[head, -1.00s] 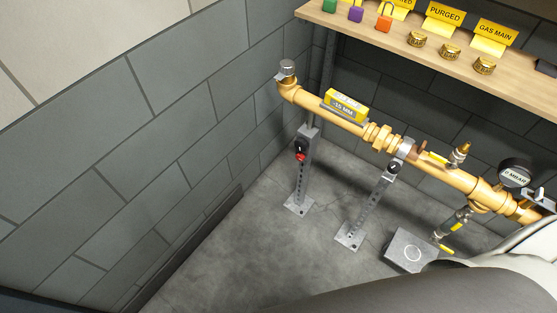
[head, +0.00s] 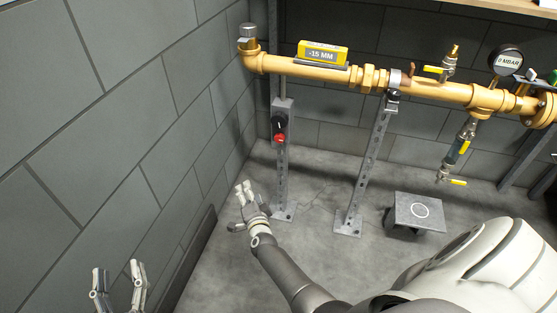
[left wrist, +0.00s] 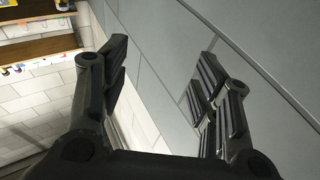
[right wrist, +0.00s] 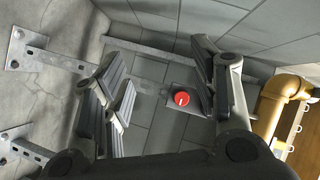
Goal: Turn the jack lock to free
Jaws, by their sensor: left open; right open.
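The red knob (head: 279,139), which looks like the jack lock, sits on the left jack stand (head: 283,175), just below a black knob (head: 280,121). In the right wrist view the red knob (right wrist: 182,98) shows a pale mark on its face and appears between my fingers, farther off. My right gripper (head: 243,190) is open and empty, below and left of the red knob and apart from it. My left gripper (head: 116,270) is open and empty at the lower left, near the wall. In the left wrist view its fingers (left wrist: 163,60) are spread with nothing between them.
A yellow gas pipe (head: 430,88) runs above the stands and carries a level reading -15 MM (head: 322,54). The block wall (head: 120,130) bounds the left side.

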